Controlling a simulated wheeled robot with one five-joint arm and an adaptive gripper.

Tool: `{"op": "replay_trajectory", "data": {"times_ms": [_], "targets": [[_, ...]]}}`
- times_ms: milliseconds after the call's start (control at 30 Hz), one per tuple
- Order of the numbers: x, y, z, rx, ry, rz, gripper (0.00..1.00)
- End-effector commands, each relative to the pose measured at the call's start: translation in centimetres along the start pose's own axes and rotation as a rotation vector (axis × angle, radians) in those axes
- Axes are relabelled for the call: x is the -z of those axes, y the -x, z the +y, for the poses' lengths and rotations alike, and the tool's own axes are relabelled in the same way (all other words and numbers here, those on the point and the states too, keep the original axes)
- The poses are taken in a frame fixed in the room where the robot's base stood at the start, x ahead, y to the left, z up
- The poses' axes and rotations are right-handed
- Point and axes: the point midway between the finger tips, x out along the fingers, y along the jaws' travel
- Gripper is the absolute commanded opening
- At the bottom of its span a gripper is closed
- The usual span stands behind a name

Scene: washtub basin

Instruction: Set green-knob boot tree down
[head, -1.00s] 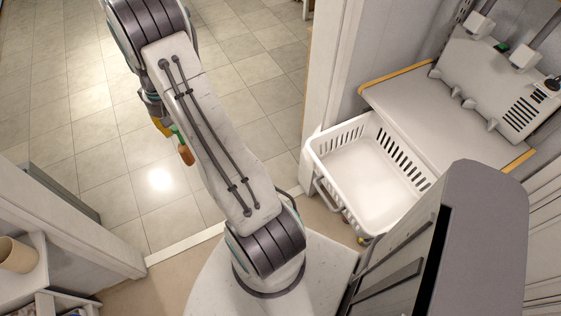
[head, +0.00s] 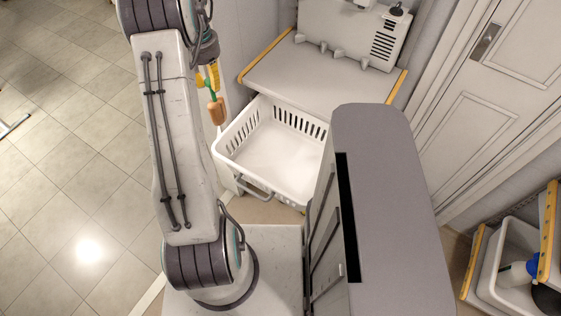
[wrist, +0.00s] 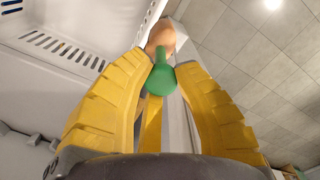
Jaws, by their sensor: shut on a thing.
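The green-knob boot tree has a brown wooden end (head: 217,111) and a green knob. Part of my gripper is hidden behind my arm in the head view.
A white slotted basket (head: 285,165) stands empty to the right of the boot tree; its slotted wall (wrist: 60,47) shows in the wrist view. Behind it is a grey worktop (head: 310,78) with yellow edges. Open tiled floor (head: 75,165) lies to the left. Shelves with bottles stand at lower right.

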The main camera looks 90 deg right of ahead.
Motion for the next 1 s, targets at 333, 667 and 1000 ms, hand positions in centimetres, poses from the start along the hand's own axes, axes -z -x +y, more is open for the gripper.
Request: {"op": "replay_trajectory", "data": {"times_ms": [333,667,1000], "targets": [[-3.0,4.2,15.1,0.001,-0.232,0.002,0.0],[-8.5,6.6,21.5,0.005,-0.191,-0.004,0.0],[-10.1,-0.5,20.8,0.008,-0.04,-0.008,0.0]]}}
